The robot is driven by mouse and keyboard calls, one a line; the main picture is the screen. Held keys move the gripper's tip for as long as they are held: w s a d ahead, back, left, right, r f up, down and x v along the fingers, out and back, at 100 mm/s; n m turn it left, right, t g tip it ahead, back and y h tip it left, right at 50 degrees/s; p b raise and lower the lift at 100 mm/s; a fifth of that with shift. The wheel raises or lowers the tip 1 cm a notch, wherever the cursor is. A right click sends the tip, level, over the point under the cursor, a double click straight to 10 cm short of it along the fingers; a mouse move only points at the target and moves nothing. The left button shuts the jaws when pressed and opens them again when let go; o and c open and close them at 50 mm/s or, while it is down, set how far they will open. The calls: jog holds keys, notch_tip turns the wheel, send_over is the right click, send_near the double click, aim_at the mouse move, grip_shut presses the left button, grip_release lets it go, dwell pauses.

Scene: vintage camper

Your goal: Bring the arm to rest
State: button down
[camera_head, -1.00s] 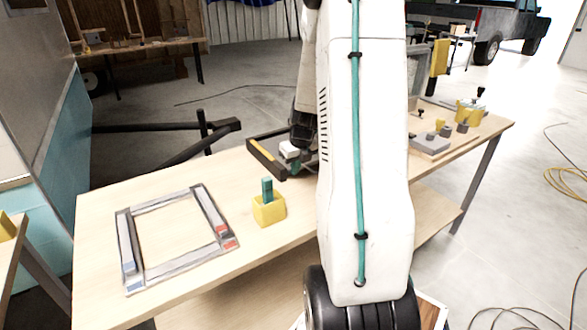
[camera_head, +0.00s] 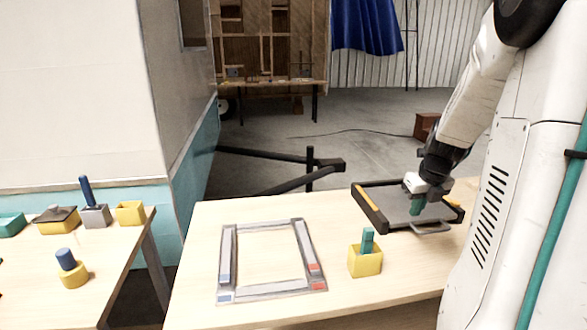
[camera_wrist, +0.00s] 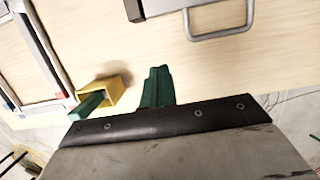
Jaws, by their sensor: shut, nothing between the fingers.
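My gripper (camera_head: 416,207) has green fingers that are closed together with nothing between them. In the head view it hangs over the dark tray (camera_head: 369,210) at the right of the wooden table. In the wrist view my gripper (camera_wrist: 157,88) points over bare table, with the tray's metal handle (camera_wrist: 222,36) beyond it. My white arm fills the right side of the head view.
A yellow block holder (camera_head: 365,262) with a green peg stands left of the tray. A grey frame (camera_head: 226,262) with red and blue corner pieces lies further left. Another table (camera_head: 110,262) at the left holds several coloured blocks. Bare tabletop lies between these.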

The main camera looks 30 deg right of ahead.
jog(key=s+a+r+m, duration=0.3)
jog(key=s+a+m, duration=0.2)
jog(key=a+m, duration=0.5)
jog(key=s+a+r+m, duration=0.3)
jog(key=s+a+m, duration=0.2)
jog(key=a+m, duration=0.6)
jog(key=s+a+r+m+g, duration=0.1)
jog(key=s+a+r+m, duration=0.2)
jog(key=a+m, duration=0.8)
jog(key=shift+s+a+r+y, duration=0.25)
jog(key=shift+s+a+y, duration=0.15)
jog(key=shift+s+a, duration=0.5)
jog(key=shift+s+d, duration=0.15)
